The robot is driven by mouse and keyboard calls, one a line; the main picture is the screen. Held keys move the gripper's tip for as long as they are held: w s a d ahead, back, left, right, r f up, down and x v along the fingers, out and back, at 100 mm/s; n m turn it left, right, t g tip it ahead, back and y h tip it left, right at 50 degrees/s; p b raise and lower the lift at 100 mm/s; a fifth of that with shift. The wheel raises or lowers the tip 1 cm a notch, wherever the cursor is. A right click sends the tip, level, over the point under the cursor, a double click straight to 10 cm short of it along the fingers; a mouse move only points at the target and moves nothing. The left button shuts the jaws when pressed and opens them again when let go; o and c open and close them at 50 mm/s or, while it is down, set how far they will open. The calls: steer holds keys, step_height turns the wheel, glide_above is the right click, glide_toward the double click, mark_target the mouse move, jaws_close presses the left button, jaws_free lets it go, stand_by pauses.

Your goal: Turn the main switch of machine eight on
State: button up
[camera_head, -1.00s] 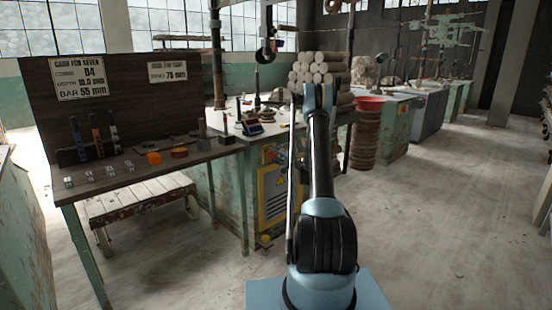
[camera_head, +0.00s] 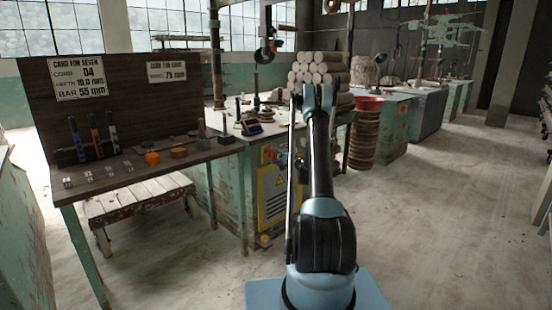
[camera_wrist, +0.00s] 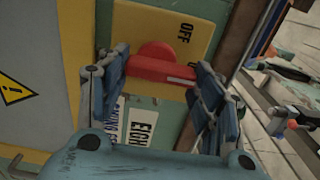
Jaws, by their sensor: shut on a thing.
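The main switch is a red rotary handle (camera_wrist: 155,55) on a yellow plate (camera_wrist: 205,45) in the wrist view. A white mark shows on the handle's lower right part. The word OFF is printed on the plate above and right of it.
A workbench (camera_head: 150,172) with tools and an orange pot (camera_head: 152,158) stands left of the machine. Clay rolls (camera_head: 318,70) are stacked behind my arm. The floor at right (camera_head: 450,220) is clear.

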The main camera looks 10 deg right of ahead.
steer(key=o, duration=1.1)
steer(key=shift+d+f, duration=0.1)
steer(key=shift+f, duration=0.1)
steer(key=shift+c, duration=0.2)
steer(key=shift+r, duration=0.1)
steer(key=v, duration=1.1)
steer(key=shift+s+d, duration=0.2)
steer(key=shift+s, duration=0.15)
